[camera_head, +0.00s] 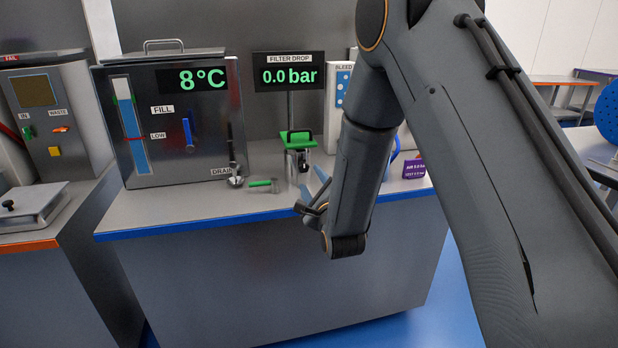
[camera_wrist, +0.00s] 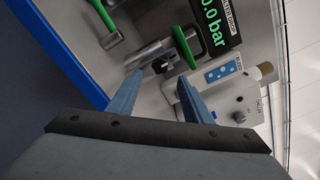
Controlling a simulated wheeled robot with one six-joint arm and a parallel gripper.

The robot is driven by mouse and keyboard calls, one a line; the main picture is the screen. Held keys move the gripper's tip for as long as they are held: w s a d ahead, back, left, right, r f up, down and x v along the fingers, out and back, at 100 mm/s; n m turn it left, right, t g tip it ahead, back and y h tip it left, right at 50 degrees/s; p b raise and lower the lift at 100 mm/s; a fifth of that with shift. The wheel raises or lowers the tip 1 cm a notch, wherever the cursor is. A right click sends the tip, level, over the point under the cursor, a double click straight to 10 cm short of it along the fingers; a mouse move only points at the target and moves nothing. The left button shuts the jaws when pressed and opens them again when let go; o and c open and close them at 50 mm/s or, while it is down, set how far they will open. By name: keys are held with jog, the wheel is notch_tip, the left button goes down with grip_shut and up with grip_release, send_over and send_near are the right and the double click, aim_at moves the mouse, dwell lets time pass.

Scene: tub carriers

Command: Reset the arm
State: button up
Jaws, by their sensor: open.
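My arm comes down from the upper right in the head view. My gripper (camera_head: 312,197) hangs at the front edge of the bench (camera_head: 270,222), partly hidden behind my own wrist. In the wrist view my gripper (camera_wrist: 160,98) shows two blue fingers spread apart with nothing between them. Beyond the fingers is a metal filter housing with a green handle (camera_head: 297,140), which also shows in the wrist view (camera_wrist: 185,45). The fingers look apart from it, though the exact gap is hard to tell.
A steel tank (camera_head: 172,125) reading 8°C stands at the back left. A green-handled tool (camera_head: 262,184) lies near the bench edge. A display (camera_head: 289,74) reads 0.0 bar. A purple sign (camera_head: 413,167) stands right of my wrist.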

jog(key=shift+v, duration=0.8)
jog(key=s+d+f+n+g+h+p, duration=0.2)
jog(key=s+d+f+n+g+h, duration=0.15)
jog(key=s+d+n+g, duration=0.75)
jog(key=s+d+r+n+g, duration=0.1)
jog(key=s+d+n+g, duration=0.2)
jog(key=s, duration=0.9)
jog(key=s+d+r+n+g+h+p, duration=0.1)
jog(key=s+d+n, duration=0.5)
jog(key=s, duration=0.7)
jog(key=shift+s+d+r+n+g+p, duration=0.25)
jog(key=shift+r+n+g, duration=0.45)
jog(key=shift+n+g, duration=0.45)
jog(key=shift+h, duration=0.25)
